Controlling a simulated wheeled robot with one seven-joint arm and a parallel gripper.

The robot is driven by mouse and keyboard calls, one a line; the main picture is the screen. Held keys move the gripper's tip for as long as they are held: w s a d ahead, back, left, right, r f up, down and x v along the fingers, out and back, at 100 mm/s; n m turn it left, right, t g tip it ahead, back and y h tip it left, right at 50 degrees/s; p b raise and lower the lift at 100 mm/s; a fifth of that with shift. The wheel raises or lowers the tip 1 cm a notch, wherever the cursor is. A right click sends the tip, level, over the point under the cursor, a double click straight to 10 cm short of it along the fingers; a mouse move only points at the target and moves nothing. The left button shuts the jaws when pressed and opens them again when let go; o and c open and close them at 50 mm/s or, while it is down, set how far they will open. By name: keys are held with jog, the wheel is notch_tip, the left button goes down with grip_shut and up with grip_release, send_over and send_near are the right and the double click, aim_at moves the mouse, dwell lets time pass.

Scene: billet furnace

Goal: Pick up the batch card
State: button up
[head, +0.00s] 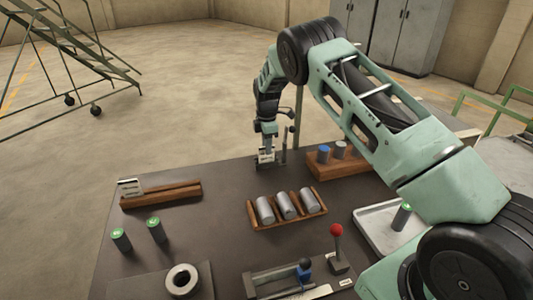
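A small white card with dark print (131,186) stands upright at the left end of a long wooden rack (172,196) on the left of the dark table. A second small white printed piece (265,154) shows right at my gripper (267,149), near the table's far edge. I cannot tell which of the two is the batch card. My gripper points down beside an upright metal post. It is too small to tell whether the fingers are open or shut, or whether they touch the white piece.
A wooden tray (252,221) with grey billets is mid-table. A wooden block (318,172) with blue and grey cylinders is at the back right. Green-topped cylinders (121,240) stand front left. A red-knobbed lever (337,231) and a light tray (372,232) are on the right.

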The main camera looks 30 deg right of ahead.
jog(key=shift+f, duration=0.85)
grip_shut()
notch_tip(320, 180, up, 10)
jog(key=b, duration=0.3)
jog(key=shift+r, duration=0.15)
notch_tip(320, 180, up, 5)
jog(key=p, duration=0.3)
jog(key=shift+p, duration=0.4)
dwell(0.4)
